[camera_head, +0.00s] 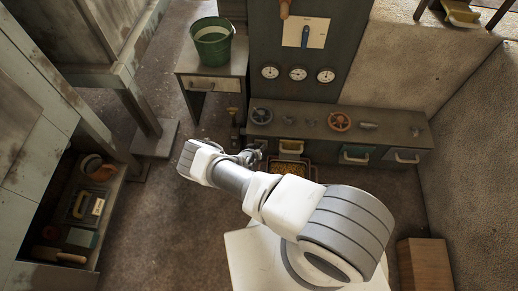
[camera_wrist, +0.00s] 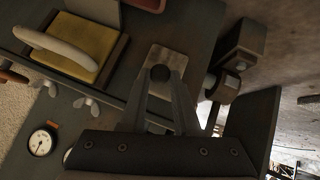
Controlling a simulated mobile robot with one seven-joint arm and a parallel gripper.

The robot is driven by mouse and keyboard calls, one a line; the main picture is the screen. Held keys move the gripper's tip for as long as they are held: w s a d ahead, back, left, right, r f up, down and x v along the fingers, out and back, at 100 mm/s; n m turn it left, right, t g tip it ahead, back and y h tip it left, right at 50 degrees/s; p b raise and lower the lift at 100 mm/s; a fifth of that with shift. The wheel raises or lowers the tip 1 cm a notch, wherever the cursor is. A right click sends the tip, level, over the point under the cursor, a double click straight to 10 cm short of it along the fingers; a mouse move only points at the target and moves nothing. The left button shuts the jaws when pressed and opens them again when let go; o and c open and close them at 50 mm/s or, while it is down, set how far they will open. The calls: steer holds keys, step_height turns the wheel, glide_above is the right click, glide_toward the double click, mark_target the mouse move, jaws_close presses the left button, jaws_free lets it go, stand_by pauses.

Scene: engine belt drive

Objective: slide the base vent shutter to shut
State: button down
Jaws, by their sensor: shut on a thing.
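In the wrist view my gripper (camera_wrist: 161,78) has its two fingers closed on a small dark round knob (camera_wrist: 160,68). The knob stands in front of a worn light-grey plate (camera_wrist: 168,56) on a dark panel, which looks like the base vent shutter. How far the shutter is open cannot be told. In the head view my gripper (camera_head: 249,157) is low at the left end of the dark bench (camera_head: 385,140). The shutter and knob cannot be made out there.
A yellow drawer with a pale handle (camera_wrist: 45,45) is close on the left in the wrist view. A dark block (camera_wrist: 240,48) juts out on the right. In the head view a side table with a green bucket (camera_head: 212,45) stands behind.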

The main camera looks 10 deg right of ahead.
steer(key=shift+r, duration=0.2)
steer(key=c, duration=0.6)
jaws_free()
steer(key=shift+r, duration=0.1)
